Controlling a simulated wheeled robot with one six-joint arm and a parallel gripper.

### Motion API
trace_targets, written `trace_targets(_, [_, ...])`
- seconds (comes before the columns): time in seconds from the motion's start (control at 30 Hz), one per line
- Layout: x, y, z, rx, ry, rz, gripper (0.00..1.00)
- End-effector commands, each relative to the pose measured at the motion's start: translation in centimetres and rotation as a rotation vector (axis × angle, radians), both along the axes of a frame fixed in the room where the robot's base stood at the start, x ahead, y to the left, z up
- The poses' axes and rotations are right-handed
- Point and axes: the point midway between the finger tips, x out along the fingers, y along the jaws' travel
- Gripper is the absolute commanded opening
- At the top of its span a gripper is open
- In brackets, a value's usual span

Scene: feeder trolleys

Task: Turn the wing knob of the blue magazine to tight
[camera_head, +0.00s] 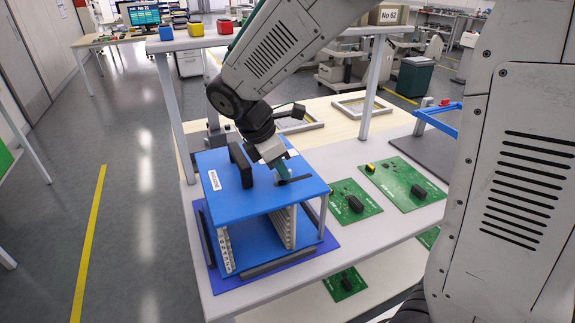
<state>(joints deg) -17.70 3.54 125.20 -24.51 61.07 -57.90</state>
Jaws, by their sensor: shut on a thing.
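The blue magazine (232,202) stands upright on a blue mat (327,242) at the near left of the white trolley top. It has a black carry handle (240,164) on its top, a white label at the left and pale slotted side walls inside. My gripper (284,174) points down onto the right part of the magazine's top plate, right of the handle, and is shut on the wing knob. The small dark part (297,180) at the fingertips seems to be the knob. The fingers hide most of it, so its angle is hard to tell.
Green circuit boards (413,181) lie right of the magazine. A blue-edged frame stands at the back right. Pale frames lie behind on the wooden top. A shelf with coloured bins (196,29) and its posts rise behind my arm. Floor is free at left.

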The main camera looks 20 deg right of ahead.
Motion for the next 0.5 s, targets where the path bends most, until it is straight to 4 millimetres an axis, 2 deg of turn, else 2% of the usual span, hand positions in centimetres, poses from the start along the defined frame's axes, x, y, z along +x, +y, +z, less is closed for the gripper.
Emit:
trace_targets(0.27, [0.2, 0.11, 0.09, 0.0, -0.002, -0.12, 0.0])
trace_targets(0.5, [0.34, 0.03, 0.09, 0.001, -0.003, -0.326, 0.0])
